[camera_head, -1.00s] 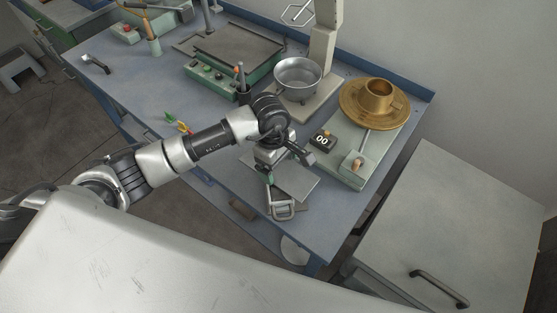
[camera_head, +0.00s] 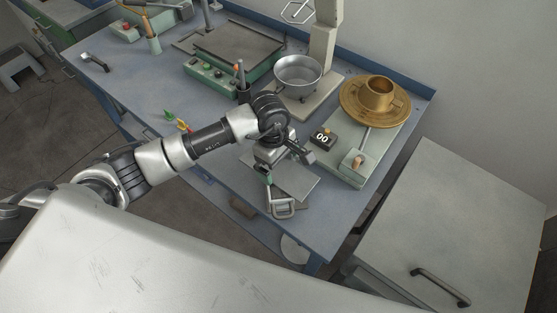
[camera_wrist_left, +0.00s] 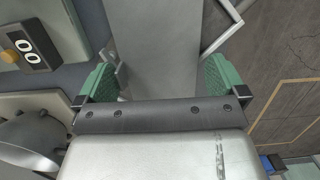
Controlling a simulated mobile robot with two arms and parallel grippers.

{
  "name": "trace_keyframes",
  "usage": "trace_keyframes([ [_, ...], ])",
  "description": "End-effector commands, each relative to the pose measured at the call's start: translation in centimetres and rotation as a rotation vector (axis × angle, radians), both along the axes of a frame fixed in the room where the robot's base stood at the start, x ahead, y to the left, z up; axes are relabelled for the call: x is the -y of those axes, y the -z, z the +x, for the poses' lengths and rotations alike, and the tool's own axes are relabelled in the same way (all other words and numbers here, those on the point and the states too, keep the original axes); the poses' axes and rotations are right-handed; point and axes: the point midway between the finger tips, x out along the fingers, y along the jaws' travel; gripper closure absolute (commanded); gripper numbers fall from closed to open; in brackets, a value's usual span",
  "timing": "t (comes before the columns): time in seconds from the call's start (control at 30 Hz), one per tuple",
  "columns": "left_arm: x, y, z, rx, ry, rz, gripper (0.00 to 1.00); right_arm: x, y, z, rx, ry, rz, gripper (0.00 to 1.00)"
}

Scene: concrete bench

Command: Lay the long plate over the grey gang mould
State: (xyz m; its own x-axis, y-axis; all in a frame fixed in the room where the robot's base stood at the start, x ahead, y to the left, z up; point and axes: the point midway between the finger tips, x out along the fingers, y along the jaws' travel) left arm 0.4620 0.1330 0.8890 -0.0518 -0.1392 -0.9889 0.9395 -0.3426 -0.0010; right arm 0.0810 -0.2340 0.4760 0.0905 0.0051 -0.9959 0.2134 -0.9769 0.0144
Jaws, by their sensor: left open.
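A flat grey plate (camera_head: 297,184), which looks like the long plate, lies near the bench's front right corner, partly hidden by my left arm. My left gripper (camera_wrist_left: 158,82) is open, its green finger pads on either side of the plate (camera_wrist_left: 155,35) in the left wrist view. I cannot tell whether they touch it. In the head view my left gripper (camera_head: 275,172) hangs over the plate's left end, its far finger hidden. I cannot surely pick out the grey gang mould. My right gripper is not in view.
A small metal frame (camera_head: 283,214) lies by the bench's front edge, beside the plate. A black counter reading 00 (camera_head: 322,140) and a pale green base with a brass dish (camera_head: 381,97) stand to the right. A steel bowl (camera_head: 298,74) stands behind.

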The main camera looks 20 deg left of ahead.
Motion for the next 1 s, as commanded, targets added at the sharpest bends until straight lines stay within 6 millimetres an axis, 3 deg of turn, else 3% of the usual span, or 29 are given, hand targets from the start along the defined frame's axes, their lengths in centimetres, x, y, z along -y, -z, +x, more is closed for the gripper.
trace_keyframes([
  [0.03, 0.0, -1.0, 0.0, 0.0, 0.0, -0.001, 0.0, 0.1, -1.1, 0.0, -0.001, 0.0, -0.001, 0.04],
  [0.13, -0.4, -2.3, 0.3, 0.008, 0.0, 0.0, 0.0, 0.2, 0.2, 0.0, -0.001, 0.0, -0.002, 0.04],
  [0.5, -1.4, -10.2, 0.6, 0.005, 0.0, 0.0, 0.0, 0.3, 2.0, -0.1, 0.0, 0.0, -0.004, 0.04],
  [0.7, -1.6, -12.1, 0.6, 0.001, 0.0, 0.0, 0.0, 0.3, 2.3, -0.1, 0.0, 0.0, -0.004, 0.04],
  [1.0, -1.7, -12.4, 0.6, 0.0, 0.0, 0.0, 0.0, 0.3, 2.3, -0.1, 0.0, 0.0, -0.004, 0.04],
])
